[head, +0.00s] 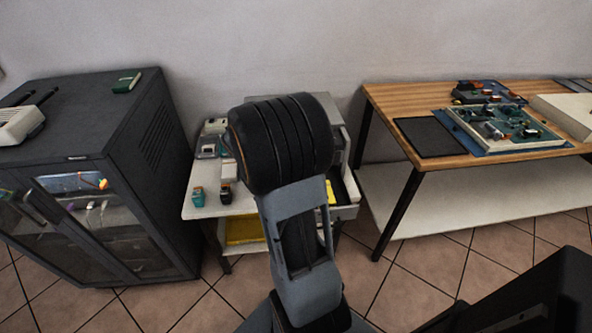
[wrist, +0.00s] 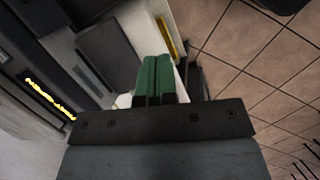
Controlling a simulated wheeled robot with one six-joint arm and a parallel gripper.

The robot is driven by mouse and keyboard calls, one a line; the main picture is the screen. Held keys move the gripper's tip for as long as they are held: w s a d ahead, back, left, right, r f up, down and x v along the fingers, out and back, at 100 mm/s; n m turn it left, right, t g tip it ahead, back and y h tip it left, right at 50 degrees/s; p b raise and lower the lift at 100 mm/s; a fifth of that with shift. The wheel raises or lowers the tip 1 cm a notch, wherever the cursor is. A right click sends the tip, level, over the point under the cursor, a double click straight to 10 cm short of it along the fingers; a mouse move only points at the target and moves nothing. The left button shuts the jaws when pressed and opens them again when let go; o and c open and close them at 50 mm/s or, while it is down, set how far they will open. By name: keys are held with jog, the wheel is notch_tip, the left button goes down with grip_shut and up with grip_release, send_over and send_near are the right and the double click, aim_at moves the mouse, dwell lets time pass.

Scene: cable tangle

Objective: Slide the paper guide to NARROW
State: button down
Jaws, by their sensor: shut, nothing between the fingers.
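A pale grey printer (head: 345,140) stands on a small white table, mostly hidden behind my raised arm in the head view. It also shows in the wrist view (wrist: 130,28) as pale and dark panels. I cannot tell whether this is the paper guide or where the guide stands. My gripper (wrist: 158,60) is shut and empty, its green fingers together and over the printer's edge in the picture. Any contact cannot be told.
The white table (head: 205,203) holds several small items left of my arm. A dark glass-fronted cabinet (head: 150,110) stands at left. A wooden workbench (head: 430,95) with a circuit board (head: 503,125) stands at right. Tiled floor (head: 425,285) is open in front of it.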

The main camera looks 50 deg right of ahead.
jog(key=d+n+g+p, duration=0.1)
jog(key=d+n+p, duration=0.25)
jog(key=d, duration=0.45)
jog(key=shift+g, duration=0.3)
jog(key=x, duration=1)
jog(key=shift+s+d+f+b, duration=0.2)
jog(key=shift+s+b, duration=0.1)
jog(key=shift+b, duration=0.05)
